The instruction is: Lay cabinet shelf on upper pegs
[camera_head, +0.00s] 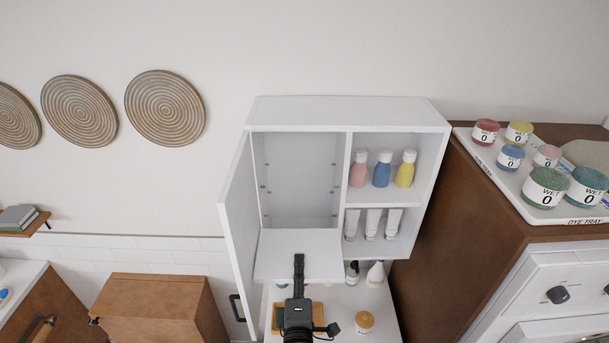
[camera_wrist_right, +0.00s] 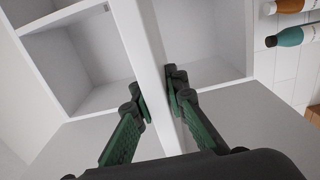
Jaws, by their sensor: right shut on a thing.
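The white cabinet (camera_head: 350,115) hangs on the wall, its left door (camera_head: 238,215) swung open. Its tall left compartment (camera_head: 297,175) is empty, and small dark pegs (camera_head: 264,187) show on the inner walls. The white shelf (camera_head: 272,258) is a flat board at the front of that compartment's lower part, covering its bottom. My right gripper (camera_head: 299,264) is shut on the shelf's near edge. In the right wrist view, its two fingers (camera_wrist_right: 159,98) clasp the white shelf (camera_wrist_right: 152,55) from both sides. Whether the shelf touches the cabinet cannot be told. My left gripper is out of view.
The cabinet's right side holds coloured bottles (camera_head: 381,170) above and white tubes (camera_head: 371,224) below. Small containers (camera_head: 364,321) stand on the counter beneath. A brown cabinet (camera_head: 450,220) with a dye tray (camera_head: 520,195) is close on the right. The left compartment's interior is clear.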

